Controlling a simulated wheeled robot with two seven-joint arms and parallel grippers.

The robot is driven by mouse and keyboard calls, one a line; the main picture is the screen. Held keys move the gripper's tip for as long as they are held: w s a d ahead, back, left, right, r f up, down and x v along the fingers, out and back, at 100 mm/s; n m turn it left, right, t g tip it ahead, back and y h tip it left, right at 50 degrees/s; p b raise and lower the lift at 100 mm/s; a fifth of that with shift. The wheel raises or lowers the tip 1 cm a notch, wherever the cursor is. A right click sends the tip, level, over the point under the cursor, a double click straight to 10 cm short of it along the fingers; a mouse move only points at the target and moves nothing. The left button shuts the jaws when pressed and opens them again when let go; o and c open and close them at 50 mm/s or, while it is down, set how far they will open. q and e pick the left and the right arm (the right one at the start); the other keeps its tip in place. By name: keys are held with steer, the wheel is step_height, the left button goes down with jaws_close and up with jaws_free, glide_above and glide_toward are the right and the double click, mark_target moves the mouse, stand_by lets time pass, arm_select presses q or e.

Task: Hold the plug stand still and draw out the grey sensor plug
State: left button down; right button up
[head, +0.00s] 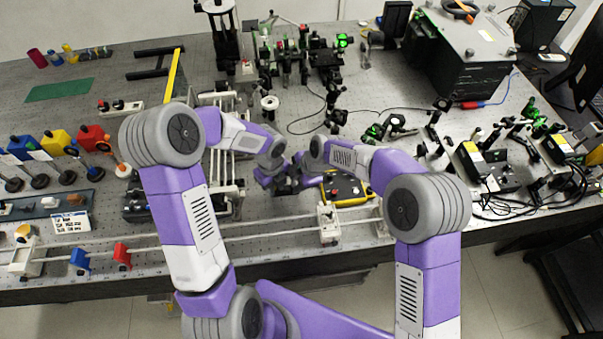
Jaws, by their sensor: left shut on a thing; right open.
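My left gripper (273,182) is at the middle of the bench, small and dark in the head view. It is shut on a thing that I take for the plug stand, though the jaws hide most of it. My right gripper (297,172) is open, close beside the left one on its right side. The grey sensor plug cannot be made out; the two grippers and dark parts crowd together there. Whether the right fingers are around the plug or only near it, I cannot tell.
A black plate with yellow edging and a red knob (343,188) lies just right of the grippers. White rails (270,236) run along the front. Coloured filter blocks (57,142) stand at left. Optics (327,62) and a black box (460,55) stand at the back.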

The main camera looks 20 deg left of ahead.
steer(key=shift+a+f, duration=0.1)
steer(key=shift+f, duration=0.2)
steer(key=shift+c, duration=0.5)
jaws_close()
steer(key=shift+r, duration=0.15)
